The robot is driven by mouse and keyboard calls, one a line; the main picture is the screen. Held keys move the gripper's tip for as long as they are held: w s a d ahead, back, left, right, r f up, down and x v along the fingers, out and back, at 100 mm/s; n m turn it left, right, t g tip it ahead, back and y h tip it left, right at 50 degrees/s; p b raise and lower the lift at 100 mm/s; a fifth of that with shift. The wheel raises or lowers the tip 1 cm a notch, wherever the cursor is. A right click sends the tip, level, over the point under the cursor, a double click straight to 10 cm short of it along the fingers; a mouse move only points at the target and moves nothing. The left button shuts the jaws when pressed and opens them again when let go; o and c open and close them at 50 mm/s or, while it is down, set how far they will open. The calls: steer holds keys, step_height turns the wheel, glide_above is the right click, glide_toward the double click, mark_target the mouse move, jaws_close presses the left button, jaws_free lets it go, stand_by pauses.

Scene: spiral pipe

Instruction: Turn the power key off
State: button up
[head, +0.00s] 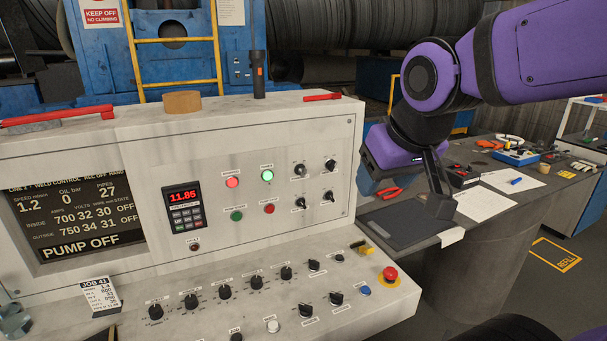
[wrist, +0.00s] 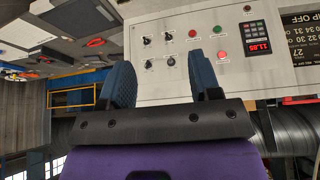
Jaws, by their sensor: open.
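The control console (head: 130,120) fills the left and middle of the head view. A small yellow piece (head: 364,248) sits near the right end of its sloped lower panel, beside a dark part; it may be the power key, but its turn position is too small to tell. My gripper (head: 372,186) hangs above and right of it, beside the console's right end, clear of the panel. In the wrist view, my gripper (wrist: 160,66) shows two blue fingers wide apart with nothing between them. The console face (wrist: 150,25) appears upside down beyond the fingers.
A red mushroom button (head: 390,274) stands just right of and below the yellow piece. Several black knobs (head: 286,273) line the lower panel. A green lamp (head: 267,176) glows on the upright face. A cluttered bench (head: 520,205) stands right of the console.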

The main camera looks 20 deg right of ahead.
mark_target(305, 175)
steer(key=w+a+f+m+t+y, duration=0.2)
steer(key=w+f+m, duration=0.2)
steer(key=w+f, duration=0.75)
steer(key=w+a+f+m+t+y, duration=0.1)
steer(key=w+f+m+t+y, duration=0.3)
steer(key=w+f, duration=0.7)
steer(key=w+d+r+m+t+h, duration=0.5)
steer(key=d+r+m+t, duration=0.15)
steer(key=m, duration=0.85)
steer(key=w, duration=1.1)
steer(key=shift+d+f, duration=0.15)
steer(key=shift+f, duration=0.2)
steer(key=c, duration=0.9)
